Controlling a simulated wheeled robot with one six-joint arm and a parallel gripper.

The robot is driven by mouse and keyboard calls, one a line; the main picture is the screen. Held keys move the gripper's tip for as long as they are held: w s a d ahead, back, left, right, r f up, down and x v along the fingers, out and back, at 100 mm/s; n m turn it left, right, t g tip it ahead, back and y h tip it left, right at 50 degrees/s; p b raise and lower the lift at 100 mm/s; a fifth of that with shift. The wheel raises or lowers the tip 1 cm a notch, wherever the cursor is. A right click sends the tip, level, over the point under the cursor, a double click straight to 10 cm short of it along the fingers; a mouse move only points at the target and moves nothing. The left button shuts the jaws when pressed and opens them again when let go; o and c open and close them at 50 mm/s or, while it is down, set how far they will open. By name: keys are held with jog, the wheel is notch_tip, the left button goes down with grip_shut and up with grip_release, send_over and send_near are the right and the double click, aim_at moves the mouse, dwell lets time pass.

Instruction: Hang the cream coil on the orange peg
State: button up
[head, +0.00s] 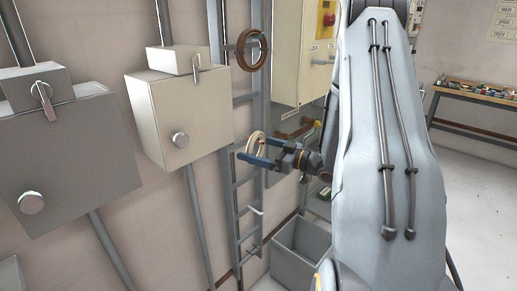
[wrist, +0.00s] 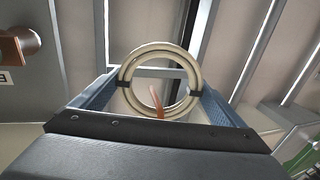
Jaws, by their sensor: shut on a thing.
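The cream coil (wrist: 160,50) is a ring with dark bands at its two sides. My gripper (wrist: 158,92) is shut on it, one blue finger at each side. In the head view the coil (head: 254,136) stands out between the blue fingertips of my gripper (head: 251,150), in front of the ladder-like rack. In the wrist view an orange curved piece, seemingly the orange peg (wrist: 156,98), shows through the coil's opening. I cannot tell whether it passes through the ring or lies behind it. In the head view I cannot make out this peg.
A brown coil (head: 241,61) hangs higher on the rack (head: 236,200). Two boxes with knobs, one grey (head: 75,150) and one cream (head: 185,115), are on the left wall. An open grey bin (head: 300,250) stands below. A brown round-ended part (wrist: 18,45) is at the wrist view's left.

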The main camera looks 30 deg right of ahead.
jog(key=shift+w+a+f, duration=0.1)
jog(key=shift+w+a, duration=0.1)
jog(key=o, duration=1)
